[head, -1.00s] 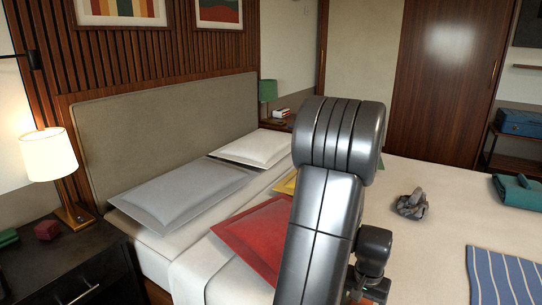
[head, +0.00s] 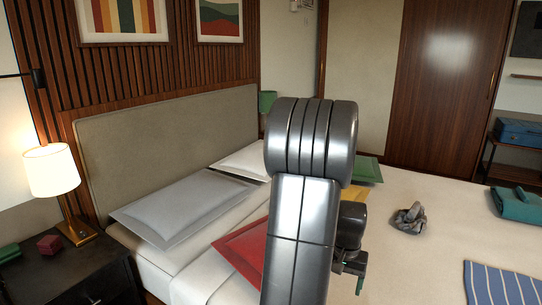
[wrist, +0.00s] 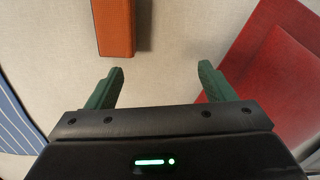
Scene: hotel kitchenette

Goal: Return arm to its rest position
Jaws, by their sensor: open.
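My gripper (wrist: 162,78) is open in the wrist view, with its two green fingers apart and nothing between them. It hangs over the pale bed cover. In the head view my arm stands in the middle, in front of the bed, and only a small green part of the gripper (head: 359,285) shows at its lower right. An orange object (wrist: 115,28) lies on the cover just beyond the fingers in the wrist view. A red pillow (head: 240,252) lies left of my arm, and it shows at the right of the wrist view (wrist: 285,75).
The bed (head: 430,192) also holds a grey pillow (head: 182,207), a white pillow (head: 240,160), a yellow pillow (head: 355,196), a green pillow (head: 368,170), a crumpled grey thing (head: 409,218), a teal folded cloth (head: 518,204) and a striped blue cloth (head: 500,284). A lamp (head: 51,171) stands left.

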